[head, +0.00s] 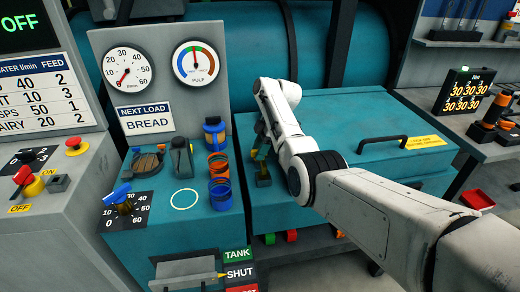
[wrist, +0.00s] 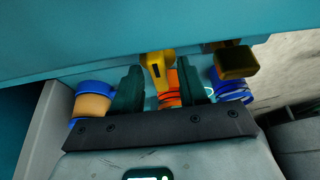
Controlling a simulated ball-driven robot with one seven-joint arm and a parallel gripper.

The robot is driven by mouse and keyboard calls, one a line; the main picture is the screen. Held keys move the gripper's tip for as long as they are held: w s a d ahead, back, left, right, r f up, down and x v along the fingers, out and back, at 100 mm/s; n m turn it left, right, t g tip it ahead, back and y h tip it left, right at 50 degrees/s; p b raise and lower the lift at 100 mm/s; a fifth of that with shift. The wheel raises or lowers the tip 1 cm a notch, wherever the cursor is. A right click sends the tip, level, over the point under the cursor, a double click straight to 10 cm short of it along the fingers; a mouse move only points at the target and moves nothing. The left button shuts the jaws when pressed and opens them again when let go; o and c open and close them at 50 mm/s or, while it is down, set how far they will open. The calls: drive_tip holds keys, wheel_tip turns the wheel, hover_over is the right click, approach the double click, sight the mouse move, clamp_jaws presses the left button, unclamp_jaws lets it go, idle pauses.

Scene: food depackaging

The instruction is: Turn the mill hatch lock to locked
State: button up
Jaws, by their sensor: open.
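The mill hatch is a teal box lid (head: 345,125) with a black bar handle (head: 382,143) and a yellow label. A yellow lever (wrist: 156,68), which looks like the hatch lock, sticks out from the teal face in the wrist view. My gripper (wrist: 160,82) is open, with one dark green finger on each side of the lever. I cannot tell whether either finger touches it. In the head view my arm and gripper (head: 259,140) partly hide the lever.
A blue-lidded jar (head: 213,133), an orange cup (head: 218,166) and a blue cup (head: 220,194) stand left of my gripper. A dial with a blue handle (head: 122,200) is further left. Gauges (head: 196,62) stand on the panel behind. Shelves are on the right.

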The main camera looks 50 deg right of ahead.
sight(272, 156)
drive_tip(key=shift+r, duration=0.1)
drive_tip(key=b+v, duration=0.1)
drive_tip(key=v, duration=0.9)
drive_tip(key=shift+s+d+r, duration=0.15)
drive_tip(key=shift+r, duration=0.1)
drive_tip(key=shift+f, duration=0.1)
